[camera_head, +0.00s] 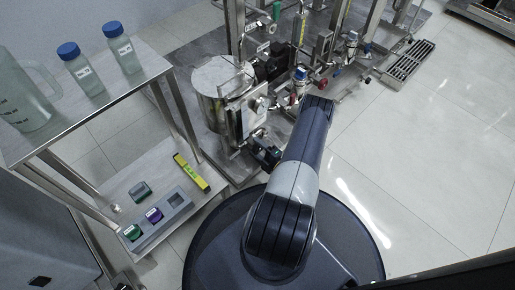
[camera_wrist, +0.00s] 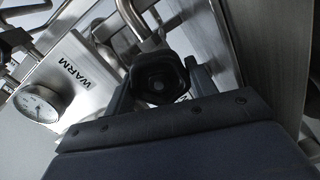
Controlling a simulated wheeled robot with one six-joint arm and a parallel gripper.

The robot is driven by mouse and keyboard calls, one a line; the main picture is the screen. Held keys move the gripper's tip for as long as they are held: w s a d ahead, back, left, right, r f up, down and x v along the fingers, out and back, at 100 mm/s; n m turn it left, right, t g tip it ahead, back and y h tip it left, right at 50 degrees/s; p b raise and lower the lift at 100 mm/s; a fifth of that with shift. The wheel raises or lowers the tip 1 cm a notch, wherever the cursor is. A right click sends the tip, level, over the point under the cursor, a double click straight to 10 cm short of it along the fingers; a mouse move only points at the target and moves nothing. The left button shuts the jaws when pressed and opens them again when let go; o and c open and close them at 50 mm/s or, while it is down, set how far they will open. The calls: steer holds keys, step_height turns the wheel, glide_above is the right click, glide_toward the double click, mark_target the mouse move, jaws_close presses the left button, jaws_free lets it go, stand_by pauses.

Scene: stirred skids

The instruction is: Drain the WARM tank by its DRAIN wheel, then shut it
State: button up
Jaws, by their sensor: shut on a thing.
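In the wrist view a steel plate marked WARM (camera_wrist: 88,76) stands left of centre, with a round dial gauge (camera_wrist: 38,104) beside it. A black knob-like wheel (camera_wrist: 160,72) sits between the two fingers of my gripper (camera_wrist: 162,82), which is shut on it. The wheel's own label is hidden, so I cannot read whether it says DRAIN. My arm covers part of this skid, and the jaws are not clear there. No flow or liquid level is visible.
A steel cart (camera_head: 150,75) at left holds bottles with blue caps (camera_head: 70,52) and a jug (camera_head: 22,95). Its lower shelf holds a yellow tool (camera_head: 192,172) and small coloured blocks. A floor grate (camera_head: 408,60) lies at upper right. The tiled floor at right is clear.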

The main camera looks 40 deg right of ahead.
steer(key=m, duration=0.3)
steer(key=shift+d+m, duration=0.1)
steer(key=shift+m, duration=2.1)
steer(key=shift+r, duration=0.1)
steer(key=o, duration=1)
steer(key=shift+c, duration=0.2)
